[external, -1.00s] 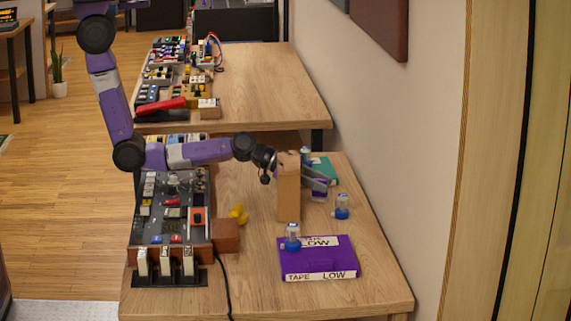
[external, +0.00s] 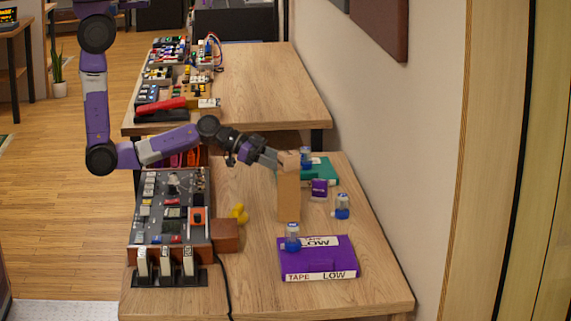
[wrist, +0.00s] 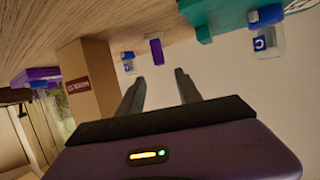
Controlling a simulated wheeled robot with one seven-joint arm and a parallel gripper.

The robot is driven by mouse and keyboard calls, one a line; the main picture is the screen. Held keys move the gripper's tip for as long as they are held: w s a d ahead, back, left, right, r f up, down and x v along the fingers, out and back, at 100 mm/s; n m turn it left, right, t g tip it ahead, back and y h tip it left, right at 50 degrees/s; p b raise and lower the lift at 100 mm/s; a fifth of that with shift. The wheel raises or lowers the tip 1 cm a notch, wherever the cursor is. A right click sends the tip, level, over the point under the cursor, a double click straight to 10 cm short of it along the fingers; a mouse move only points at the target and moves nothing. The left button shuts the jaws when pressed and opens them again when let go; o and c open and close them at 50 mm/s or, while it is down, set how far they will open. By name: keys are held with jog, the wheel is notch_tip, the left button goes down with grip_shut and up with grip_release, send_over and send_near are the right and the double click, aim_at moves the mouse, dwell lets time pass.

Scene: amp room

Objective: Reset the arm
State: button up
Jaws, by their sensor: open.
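My arm reaches from the upper left over the near table, past the mixer-like console. The block (wrist: 92,80) stands to the left of the fingers there. A small purple item (external: 319,188) stands on the table beyond the block, and it appears above the fingers in the wrist view (wrist: 157,51).
A purple tape box (external: 318,268) carries a small blue-based bottle (external: 292,240). Another bottle (external: 342,207) stands near the wall. A teal box (external: 322,170) lies behind the block. The console (external: 170,215) fills the table's left side.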

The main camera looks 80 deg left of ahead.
jog(key=shift+s+a, duration=0.1)
jog(key=shift+s, duration=0.15)
jog(key=shift+r, duration=0.1)
dwell(0.3)
jog(key=s+a+r+n+t+y+p, duration=0.25)
jog(key=s+a+r+y, duration=0.3)
jog(key=s+a, duration=0.3)
jog(key=s+a+r+n+t+y+p, duration=0.1)
jog(key=s+a+r+n+y+p, duration=0.1)
jog(key=s+a+r+n+y, duration=0.5)
jog(key=s+d+f+m+h+b, duration=0.1)
jog(key=s+d+h, duration=0.1)
jog(key=s+d, duration=0.2)
jog(key=s+d+f+m+g+h+b, duration=0.1)
jog(key=s+d+f+m+h+b, duration=0.1)
jog(key=s, duration=0.8)
jog(key=s+d+f+m+h+b, duration=0.1)
jog(key=s+d+m+h, duration=0.1)
jog(key=s+d, duration=0.4)
jog(key=shift+s+d+f+g+h+b, duration=0.15)
jog(key=shift+s+f+g+h+b, duration=0.2)
jog(key=shift+s+h, duration=0.3)
